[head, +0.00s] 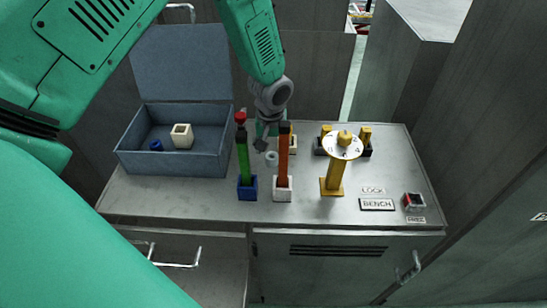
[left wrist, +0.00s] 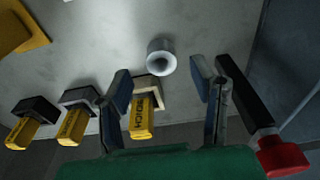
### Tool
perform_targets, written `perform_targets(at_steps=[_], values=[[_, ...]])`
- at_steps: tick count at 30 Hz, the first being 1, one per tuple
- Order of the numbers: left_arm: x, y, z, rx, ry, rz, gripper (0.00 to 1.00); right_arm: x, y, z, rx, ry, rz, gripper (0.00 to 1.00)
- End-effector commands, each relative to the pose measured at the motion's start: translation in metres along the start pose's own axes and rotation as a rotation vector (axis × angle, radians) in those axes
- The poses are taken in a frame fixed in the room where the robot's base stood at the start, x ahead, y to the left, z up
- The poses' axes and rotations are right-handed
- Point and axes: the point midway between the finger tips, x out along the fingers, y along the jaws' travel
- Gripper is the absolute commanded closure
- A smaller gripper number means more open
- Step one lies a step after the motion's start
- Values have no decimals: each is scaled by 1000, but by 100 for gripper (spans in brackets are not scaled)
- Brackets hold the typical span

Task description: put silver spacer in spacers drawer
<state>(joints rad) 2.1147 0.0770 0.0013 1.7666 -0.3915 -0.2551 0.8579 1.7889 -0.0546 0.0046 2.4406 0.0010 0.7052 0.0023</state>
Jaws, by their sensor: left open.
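The silver spacer (head: 271,158), a short hollow ring, stands on the bench top between the green and orange levers and behind them. In the left wrist view the spacer (left wrist: 160,57) shows beyond the fingertips, roughly centred in the gap. My left gripper (head: 264,142) points down close to the spacer, and the levers partly hide it. In the left wrist view the gripper (left wrist: 162,78) is open with nothing between its fingers. Two drawer or door fronts show below the bench, with a handle (head: 175,262) on the left one. No spacers label is readable.
A green lever (head: 243,165) in a blue base and an orange lever (head: 282,155) in a white base stand close in front. A yellow post (head: 335,178) stands right. An open blue box (head: 185,110) holds a cream block and a blue piece.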

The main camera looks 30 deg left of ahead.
Motion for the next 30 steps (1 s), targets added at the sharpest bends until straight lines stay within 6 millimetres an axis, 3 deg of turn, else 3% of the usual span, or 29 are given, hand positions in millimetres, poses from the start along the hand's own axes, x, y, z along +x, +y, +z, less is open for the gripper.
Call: perform_targets(at_steps=[5,15,23,24,28,30], values=[[10,0,-2,1,-1,0,49,-3,0,0,0,0,0,67],[53,2,-10,0,-1,0,49,-14,0,-1,0,0,0,67],[56,2,-10,0,1,0,49,-14,0,-1,0,0,0,67],[56,2,-10,0,1,0,52,-14,0,-1,0,0,0,67],[56,3,-10,0,1,0,98,-14,0,-1,0,0,0,67],[56,3,-10,0,0,0,100,-14,0,-1,0,0,0,67]])
